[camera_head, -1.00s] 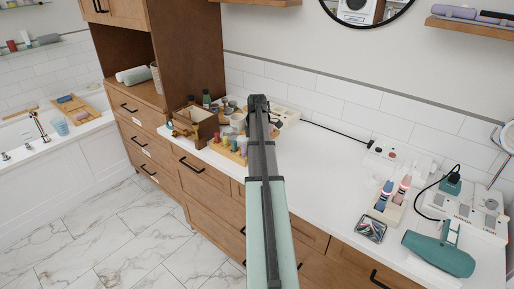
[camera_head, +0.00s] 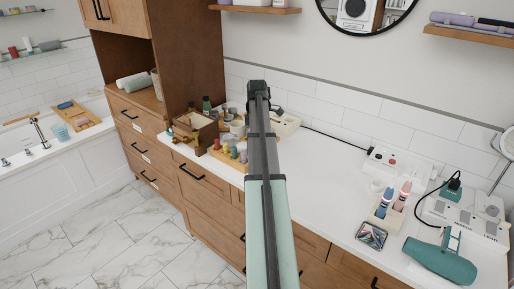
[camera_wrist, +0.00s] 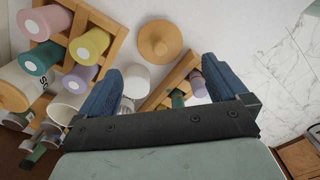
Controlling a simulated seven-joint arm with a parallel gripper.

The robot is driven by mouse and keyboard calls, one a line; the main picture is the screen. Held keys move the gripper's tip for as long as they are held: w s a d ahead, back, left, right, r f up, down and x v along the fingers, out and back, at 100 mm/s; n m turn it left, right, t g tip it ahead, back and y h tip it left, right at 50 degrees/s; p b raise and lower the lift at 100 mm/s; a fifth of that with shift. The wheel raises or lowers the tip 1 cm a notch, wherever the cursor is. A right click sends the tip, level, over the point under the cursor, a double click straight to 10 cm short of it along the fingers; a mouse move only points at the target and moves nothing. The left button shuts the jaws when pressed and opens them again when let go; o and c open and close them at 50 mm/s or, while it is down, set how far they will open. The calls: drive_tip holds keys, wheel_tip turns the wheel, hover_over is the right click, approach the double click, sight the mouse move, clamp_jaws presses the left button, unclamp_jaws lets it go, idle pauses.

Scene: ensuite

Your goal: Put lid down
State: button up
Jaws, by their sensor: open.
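A round wooden lid with a small knob (camera_wrist: 160,41) lies on the white countertop in the wrist view, knob towards the camera. My gripper (camera_wrist: 162,70) is open, with its two blue fingers apart and nothing held between them. The lid is beyond the fingertips and apart from them. A white jar (camera_wrist: 136,80) shows between the fingers, close to the left one; I cannot tell whether it is open. In the head view my arm covers the lid and most of the gripper.
A wooden rack with coloured rolls or bottles (camera_wrist: 75,45) stands left of the lid, with cups below it. A second wooden holder (camera_wrist: 175,82) is near the right finger. In the head view a wooden box (camera_head: 195,130) stands left, and a teal hairdryer (camera_head: 440,262) lies right. The middle counter is clear.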

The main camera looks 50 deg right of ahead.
drive_tip(key=shift+r, duration=2)
